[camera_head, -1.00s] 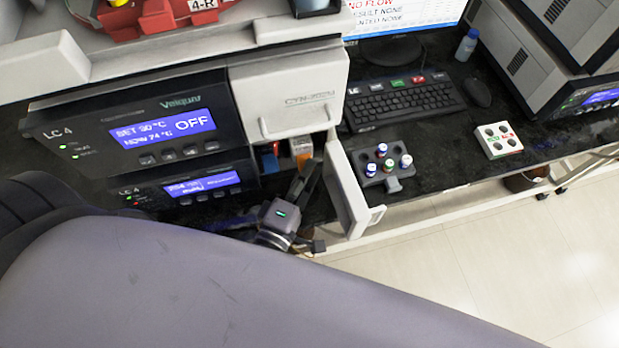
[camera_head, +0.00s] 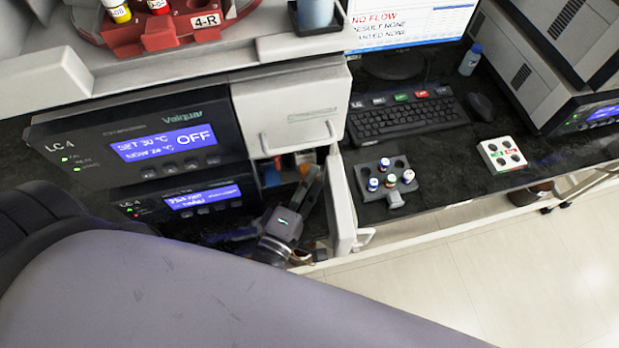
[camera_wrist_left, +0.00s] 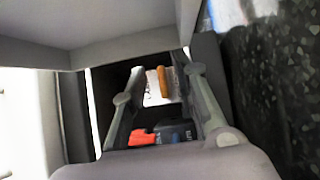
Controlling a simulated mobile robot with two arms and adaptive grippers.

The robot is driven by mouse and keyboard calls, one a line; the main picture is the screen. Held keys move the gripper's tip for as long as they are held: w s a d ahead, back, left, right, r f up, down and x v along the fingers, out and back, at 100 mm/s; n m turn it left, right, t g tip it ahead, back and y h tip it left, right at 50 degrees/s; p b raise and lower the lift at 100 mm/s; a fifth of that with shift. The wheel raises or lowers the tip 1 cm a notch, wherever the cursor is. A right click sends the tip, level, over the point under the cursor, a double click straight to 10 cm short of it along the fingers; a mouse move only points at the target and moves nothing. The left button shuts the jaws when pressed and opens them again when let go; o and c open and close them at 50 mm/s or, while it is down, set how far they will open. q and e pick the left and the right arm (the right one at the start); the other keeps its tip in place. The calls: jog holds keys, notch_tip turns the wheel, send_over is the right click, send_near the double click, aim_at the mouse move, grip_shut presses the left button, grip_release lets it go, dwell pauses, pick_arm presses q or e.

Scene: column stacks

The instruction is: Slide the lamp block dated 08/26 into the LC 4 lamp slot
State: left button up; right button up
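My left gripper (camera_head: 309,182) reaches from the front into the open compartment beneath the white cover, beside the LC 4 unit (camera_head: 140,150). In the left wrist view its two fingers (camera_wrist_left: 165,78) are apart. Beyond and between them are a white block with an orange strip (camera_wrist_left: 158,92) and a dark block with a red-orange part (camera_wrist_left: 172,133). In the head view, an orange-and-white block (camera_head: 307,160) and a blue block (camera_head: 270,173) show inside, partly hidden. No date is legible, so I cannot tell which block is 08/26. My right gripper is not in view.
The compartment's white door (camera_head: 341,205) stands open just right of my left gripper. A dark vial rack (camera_head: 372,195), keyboard (camera_head: 405,118) and white four-hole block (camera_head: 502,154) lie to the right. A red carousel (camera_head: 150,36) is above.

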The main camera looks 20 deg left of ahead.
pick_arm(q)
jog(key=shift+s+d+f, duration=0.1)
jog(key=shift+s+f, duration=0.05)
jog(key=shift+f, duration=0.05)
jog(key=shift+s, duration=0.25)
jog(key=s, duration=0.7)
jog(key=s+a, duration=0.1)
jog(key=s, duration=0.3)
jog(key=shift+s+a, duration=0.1)
jog(key=shift+s, duration=0.05)
